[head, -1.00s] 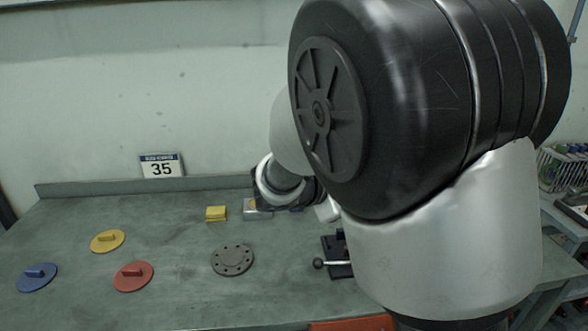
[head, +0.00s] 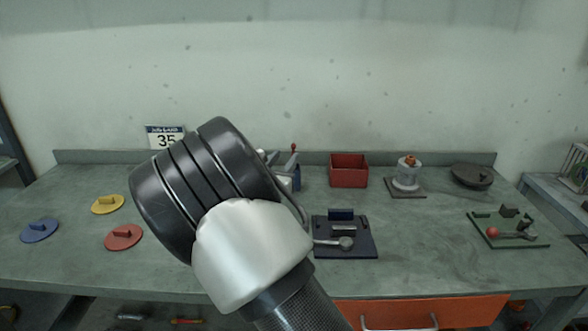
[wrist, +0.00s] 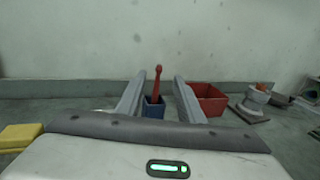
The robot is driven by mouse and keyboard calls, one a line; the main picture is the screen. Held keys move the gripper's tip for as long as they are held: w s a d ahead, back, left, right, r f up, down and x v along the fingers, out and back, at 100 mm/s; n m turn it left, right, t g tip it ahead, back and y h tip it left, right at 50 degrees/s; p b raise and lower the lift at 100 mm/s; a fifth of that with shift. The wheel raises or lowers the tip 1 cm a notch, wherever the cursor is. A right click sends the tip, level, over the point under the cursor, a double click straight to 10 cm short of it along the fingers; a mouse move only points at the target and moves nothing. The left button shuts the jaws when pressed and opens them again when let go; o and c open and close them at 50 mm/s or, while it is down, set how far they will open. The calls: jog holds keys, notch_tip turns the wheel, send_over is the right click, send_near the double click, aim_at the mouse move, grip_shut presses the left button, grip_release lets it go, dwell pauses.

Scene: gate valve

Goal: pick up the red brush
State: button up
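The red brush (wrist: 157,84) stands upright in a small blue holder (wrist: 154,107) in the wrist view, handle up. In the head view the brush's red tip (head: 294,147) shows above my gripper, and the blue holder (head: 296,182) is partly hidden by my arm. My gripper (wrist: 160,79) is open and empty. In the wrist view its two grey fingers point ahead, with the brush and holder showing in the gap between them. The brush appears beyond the fingers, and no contact shows. The brush's lower part is hidden inside the holder.
A red bin (head: 348,172) stands right of the holder. A dark fixture with a lever (head: 345,236) lies nearer the front. A yellow block (wrist: 20,136) is at left in the wrist view. Coloured discs (head: 123,237) lie left.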

jog(key=b+x, duration=0.1)
jog(key=x, duration=1.1)
jog(key=shift+w, duration=0.2)
jog(key=shift+f, duration=0.15)
grip_shut()
